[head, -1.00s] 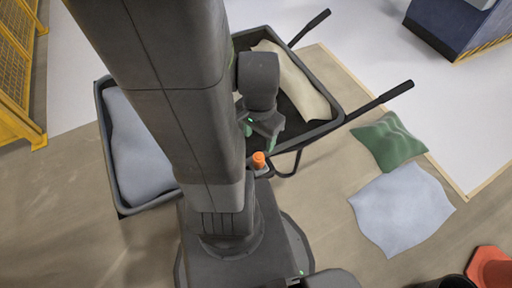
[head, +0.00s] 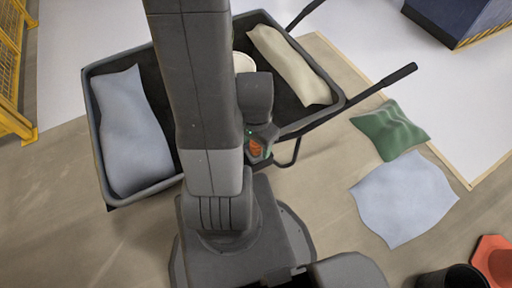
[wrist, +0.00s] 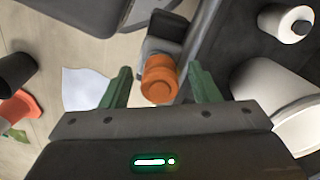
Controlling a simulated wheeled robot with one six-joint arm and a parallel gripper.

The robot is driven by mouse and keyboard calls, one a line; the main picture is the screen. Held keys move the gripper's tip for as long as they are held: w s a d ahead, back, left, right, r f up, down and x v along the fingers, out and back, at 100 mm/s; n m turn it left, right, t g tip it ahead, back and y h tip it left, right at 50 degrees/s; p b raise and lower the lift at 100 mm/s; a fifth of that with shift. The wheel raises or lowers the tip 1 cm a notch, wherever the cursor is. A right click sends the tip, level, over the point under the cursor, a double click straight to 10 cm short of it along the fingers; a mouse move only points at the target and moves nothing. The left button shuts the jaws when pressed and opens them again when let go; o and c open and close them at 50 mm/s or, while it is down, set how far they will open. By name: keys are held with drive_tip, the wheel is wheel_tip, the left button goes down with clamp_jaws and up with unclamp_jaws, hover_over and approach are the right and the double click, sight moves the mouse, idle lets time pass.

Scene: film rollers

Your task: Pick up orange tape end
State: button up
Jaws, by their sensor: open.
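The orange tape end (wrist: 159,82) is a short ribbed orange cylinder in the wrist view, at the end of a grey part (wrist: 160,47) beside a grey bar. My gripper (wrist: 160,72) is open, with one green finger on each side of the orange piece and gaps visible on both sides. In the head view the orange piece (head: 255,149) shows partly between the fingers of my gripper (head: 259,143), at the near edge of the cart. Whether the fingers reach down past it is hard to tell.
A green cloth (head: 390,129) and a pale blue cloth (head: 404,198) lie on the floor at right, near an orange cone (head: 493,260).

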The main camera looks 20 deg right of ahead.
drive_tip(key=shift+f, duration=0.1)
drive_tip(key=c, duration=1.2)
wheel_tip(320, 180, up, 10)
drive_tip(key=p, duration=0.4)
drive_tip(key=shift+p, duration=0.35)
